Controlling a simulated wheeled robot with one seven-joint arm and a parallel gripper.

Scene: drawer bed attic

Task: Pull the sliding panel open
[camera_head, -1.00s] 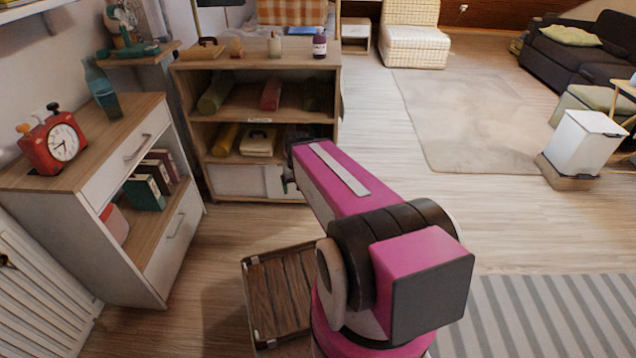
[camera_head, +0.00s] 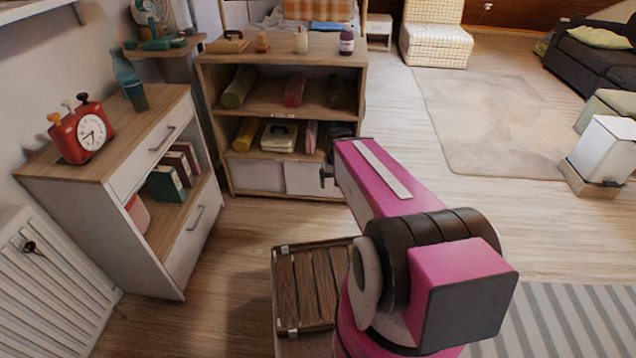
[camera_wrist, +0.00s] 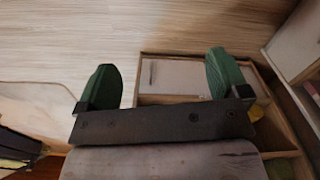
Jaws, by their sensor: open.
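The low wooden shelf unit (camera_head: 281,106) stands ahead, with two pale panels across its bottom row, a left panel (camera_head: 257,175) and a right panel (camera_head: 306,180). I cannot tell which one slides. My gripper (camera_head: 328,172) is at the unit's lower right, in front of the right panel's end and partly hidden by my pink arm. In the wrist view my gripper (camera_wrist: 162,62) has its two green fingers wide apart and empty. A pale panel (camera_wrist: 175,76) in a wooden frame shows between and beyond the fingers. Contact is not visible.
A white cabinet (camera_head: 146,205) with a red clock on top stands at left, beside a radiator (camera_head: 48,275). A slatted wooden crate (camera_head: 306,290) lies on the floor near my arm. A white bin (camera_head: 603,150) stands far right. The floor before the shelf is open.

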